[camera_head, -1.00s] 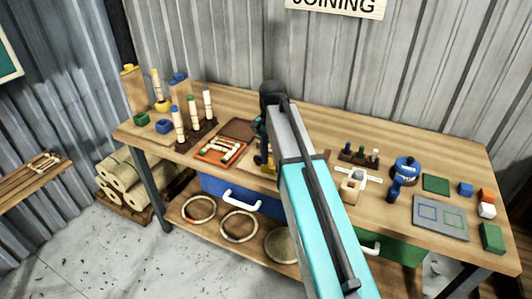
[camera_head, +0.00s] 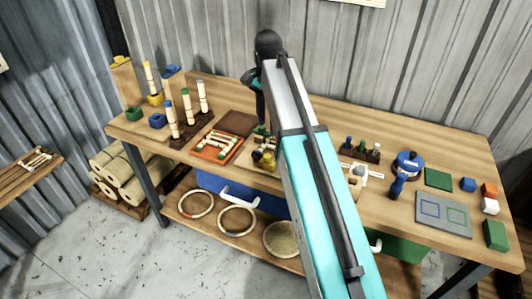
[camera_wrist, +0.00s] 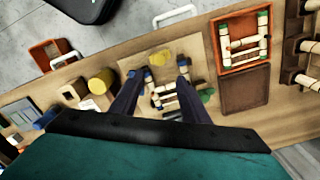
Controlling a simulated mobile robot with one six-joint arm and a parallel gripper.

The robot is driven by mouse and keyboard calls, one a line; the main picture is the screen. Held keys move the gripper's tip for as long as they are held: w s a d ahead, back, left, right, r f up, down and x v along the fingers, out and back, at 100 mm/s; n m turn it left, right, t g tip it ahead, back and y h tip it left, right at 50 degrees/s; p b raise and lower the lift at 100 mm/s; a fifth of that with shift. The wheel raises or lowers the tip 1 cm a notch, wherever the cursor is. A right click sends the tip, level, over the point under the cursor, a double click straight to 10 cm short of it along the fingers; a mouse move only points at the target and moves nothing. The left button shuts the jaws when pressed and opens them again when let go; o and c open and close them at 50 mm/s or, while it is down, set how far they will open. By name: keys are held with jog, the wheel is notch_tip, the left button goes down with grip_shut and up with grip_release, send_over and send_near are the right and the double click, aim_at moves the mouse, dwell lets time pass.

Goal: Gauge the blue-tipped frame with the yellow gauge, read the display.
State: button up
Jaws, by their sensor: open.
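My gripper (camera_wrist: 163,70) is open, pointing down over a pale board (camera_wrist: 195,65) on the bench. A small frame of pale rods with blue tips (camera_wrist: 160,96) shows between and behind its two dark fingers, partly hidden by them. I cannot tell which is the gauge. In the head view a yellow piece (camera_head: 263,160) shows beside my arm, which hides much of the board. No readable display shows.
An orange tray (camera_head: 217,146) holds a green-tipped rod frame (camera_wrist: 244,46). A brown panel (camera_wrist: 244,90) lies beside it. Upright posts (camera_head: 187,104) stand left. A blue round device (camera_head: 407,164), a grey plate (camera_head: 443,213) and coloured blocks (camera_head: 490,198) occupy the right.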

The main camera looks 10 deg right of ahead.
aim_at(267, 156)
jog(key=shift+s+f+p, duration=0.1)
jog(key=shift+f+p, duration=1.4)
jog(key=shift+f, duration=5.25)
jog(key=shift+c, duration=0.4)
grip_shut()
